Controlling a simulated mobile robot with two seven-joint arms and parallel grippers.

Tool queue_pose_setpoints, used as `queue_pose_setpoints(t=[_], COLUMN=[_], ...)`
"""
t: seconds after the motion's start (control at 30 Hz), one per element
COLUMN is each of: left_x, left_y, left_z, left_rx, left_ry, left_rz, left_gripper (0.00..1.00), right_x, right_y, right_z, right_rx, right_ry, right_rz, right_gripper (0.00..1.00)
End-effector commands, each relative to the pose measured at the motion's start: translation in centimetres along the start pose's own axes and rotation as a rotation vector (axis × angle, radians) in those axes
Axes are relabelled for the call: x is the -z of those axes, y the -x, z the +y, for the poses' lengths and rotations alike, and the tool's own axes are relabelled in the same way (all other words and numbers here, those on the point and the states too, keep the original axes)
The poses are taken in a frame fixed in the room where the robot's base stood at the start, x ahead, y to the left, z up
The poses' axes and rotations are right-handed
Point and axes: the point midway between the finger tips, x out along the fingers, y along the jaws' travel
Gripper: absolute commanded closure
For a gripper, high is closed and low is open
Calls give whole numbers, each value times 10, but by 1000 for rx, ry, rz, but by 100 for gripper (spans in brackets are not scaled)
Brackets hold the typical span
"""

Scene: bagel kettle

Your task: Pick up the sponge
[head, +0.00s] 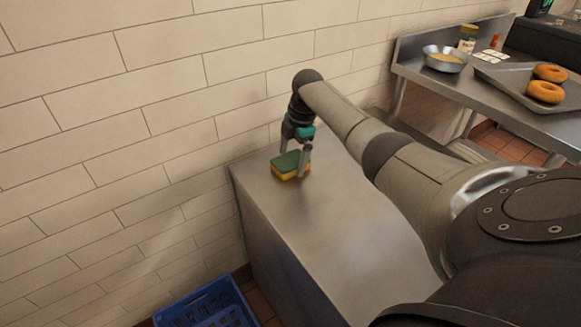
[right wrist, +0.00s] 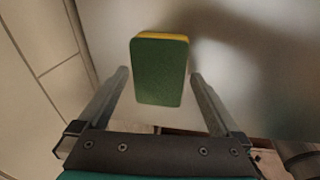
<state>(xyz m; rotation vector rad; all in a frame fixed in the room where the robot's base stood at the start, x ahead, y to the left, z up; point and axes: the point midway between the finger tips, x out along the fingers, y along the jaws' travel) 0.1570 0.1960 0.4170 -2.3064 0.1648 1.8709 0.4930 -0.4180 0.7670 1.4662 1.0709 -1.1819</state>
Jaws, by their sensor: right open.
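The sponge (head: 287,165) is green on top and yellow below. It lies on a grey metal counter (head: 300,225) near the wall, and it also shows in the right wrist view (right wrist: 160,72), between and a little beyond the fingertips. My right gripper (head: 294,163) points down at the sponge, with one finger on either side of it in the head view. In the right wrist view the right gripper (right wrist: 160,75) is open, with a gap between each finger and the sponge. My left gripper is not in view.
A tiled wall (head: 120,100) runs along the counter's back left. A blue crate (head: 207,305) stands on the floor below. A steel table (head: 500,105) at the right holds a metal bowl (head: 445,60) and a tray with bagels (head: 546,91). The counter's front is clear.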

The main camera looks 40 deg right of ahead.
Motion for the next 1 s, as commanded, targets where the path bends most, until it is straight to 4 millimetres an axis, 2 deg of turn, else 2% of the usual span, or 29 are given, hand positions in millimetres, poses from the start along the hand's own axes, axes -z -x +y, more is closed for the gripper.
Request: queue_pose_setpoints(t=[0.13,0.43,1.0], left_x=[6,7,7], left_y=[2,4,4], left_z=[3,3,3], left_rx=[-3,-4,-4], left_ry=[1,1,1], left_rz=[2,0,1], left_gripper=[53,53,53], right_x=[0,0,0], right_y=[-7,-8,-8], right_z=[0,0,0], right_rx=[-1,-2,-1], right_ry=[0,0,0], right_rz=[0,0,0], right_gripper=[0,0,64])
